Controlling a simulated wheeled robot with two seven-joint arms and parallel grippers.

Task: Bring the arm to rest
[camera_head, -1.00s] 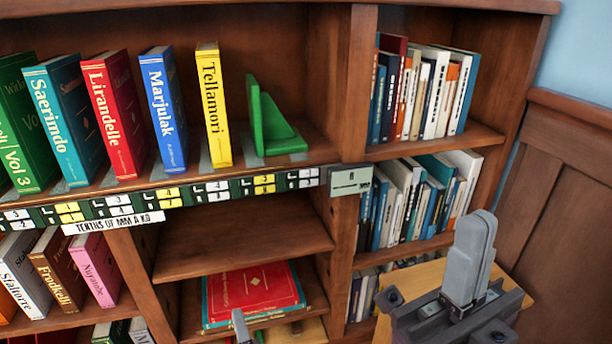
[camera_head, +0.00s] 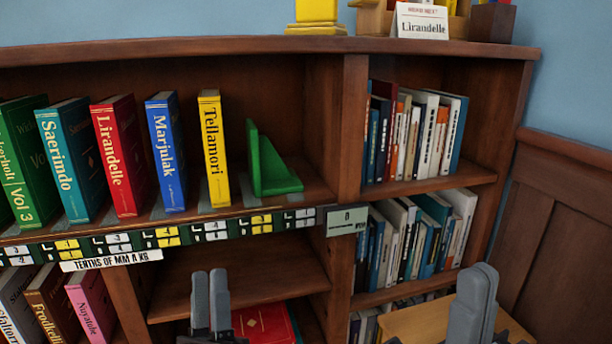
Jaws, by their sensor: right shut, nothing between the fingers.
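My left gripper (camera_head: 210,299) stands upright at the bottom, left of centre, in front of the lower shelf. Its two grey fingers are close together with a thin gap at most, and nothing shows between them. My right gripper (camera_head: 474,300) is at the lower right, in front of the right bookcase section and a light wooden surface (camera_head: 418,322). Its fingers are together and hold nothing. The lower parts of both grippers are cut off by the picture's edge.
Upright books, among them a yellow one (camera_head: 214,150), and a green bookend (camera_head: 270,165) stand on the upper shelf. A red book (camera_head: 262,325) lies on a lower shelf. A small sign (camera_head: 421,22) is on top of the bookcase.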

